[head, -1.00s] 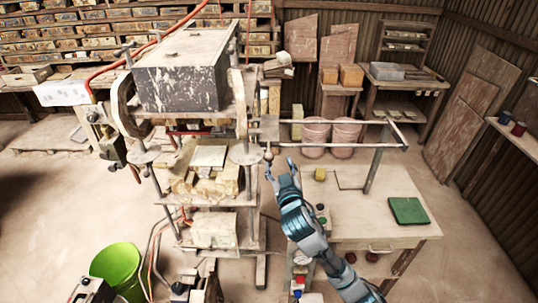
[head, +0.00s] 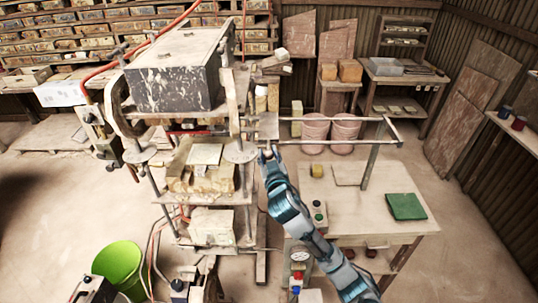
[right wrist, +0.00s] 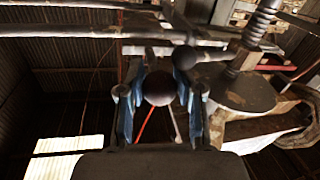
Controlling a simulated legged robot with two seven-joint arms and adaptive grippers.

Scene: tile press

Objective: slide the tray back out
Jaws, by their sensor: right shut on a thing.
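The tray (head: 268,125) shows as a small grey plate at the right side of the press (head: 185,70). The rest of it seems hidden inside the press. Two rails (head: 335,143) run from it to the right, joined by an end bar. My right gripper (head: 268,152) is at the near edge of the plate, shut on a round knob. In the right wrist view the dark ball knob (right wrist: 160,88) sits between the two blue-sided fingers (right wrist: 160,100). How the knob joins the tray is hard to see.
A post (head: 371,165) holds the rails' right end. The space between the rails looks clear. A green bucket (head: 119,266) stands at the lower left.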

